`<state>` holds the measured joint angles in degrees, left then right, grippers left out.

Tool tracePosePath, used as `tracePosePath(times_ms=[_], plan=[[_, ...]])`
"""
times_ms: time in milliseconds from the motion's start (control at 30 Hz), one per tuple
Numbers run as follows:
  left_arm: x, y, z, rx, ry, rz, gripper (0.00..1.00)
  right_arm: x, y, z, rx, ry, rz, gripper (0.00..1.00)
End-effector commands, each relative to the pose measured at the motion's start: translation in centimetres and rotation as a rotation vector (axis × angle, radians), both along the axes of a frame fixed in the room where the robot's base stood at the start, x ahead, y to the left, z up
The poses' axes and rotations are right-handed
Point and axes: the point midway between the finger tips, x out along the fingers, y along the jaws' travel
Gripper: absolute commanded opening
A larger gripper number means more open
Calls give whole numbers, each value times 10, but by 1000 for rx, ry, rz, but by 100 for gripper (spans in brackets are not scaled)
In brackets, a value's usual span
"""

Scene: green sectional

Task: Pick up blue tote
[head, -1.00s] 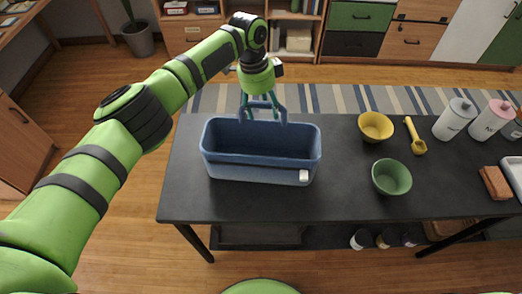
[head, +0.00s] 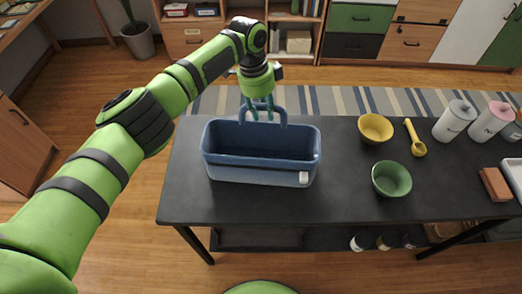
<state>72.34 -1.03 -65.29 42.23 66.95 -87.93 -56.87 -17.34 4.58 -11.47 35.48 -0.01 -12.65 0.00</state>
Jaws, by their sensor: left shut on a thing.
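The blue tote (head: 250,174) is a long open box with a small white tag on its front right. It sits on the dark table, left of the middle, and looks empty. A raised handle (head: 283,114) stands up at its far side. My left gripper (head: 262,116) comes down from above at the tote's far rim and is shut on the tote's handle. The exact contact of the fingers is small and partly hidden. My right gripper is not in view.
On the dark table (head: 345,195) a yellow bowl (head: 375,128), a green bowl (head: 391,178) and a yellow scoop (head: 415,139) lie right of the tote. White canister (head: 454,121), pink-lidded canister (head: 490,122) and a brown block (head: 495,184) are farther right. The table's front left is clear.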

Motion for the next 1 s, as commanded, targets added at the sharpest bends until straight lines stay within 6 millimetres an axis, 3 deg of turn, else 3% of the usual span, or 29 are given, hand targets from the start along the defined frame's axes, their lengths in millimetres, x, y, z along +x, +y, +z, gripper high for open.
tracePosePath(times_ms=[333, 567, 800, 1000], plan=[[0, -1, 7, -2, 1, -2, 0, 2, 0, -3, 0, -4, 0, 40], [1, -1, 46, -4, -4, -2, 0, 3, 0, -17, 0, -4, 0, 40], [-30, -51, 77, -3, -2, -8, 0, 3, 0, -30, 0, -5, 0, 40], [-50, -82, 100, -2, -2, -5, 0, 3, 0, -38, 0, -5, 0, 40]])
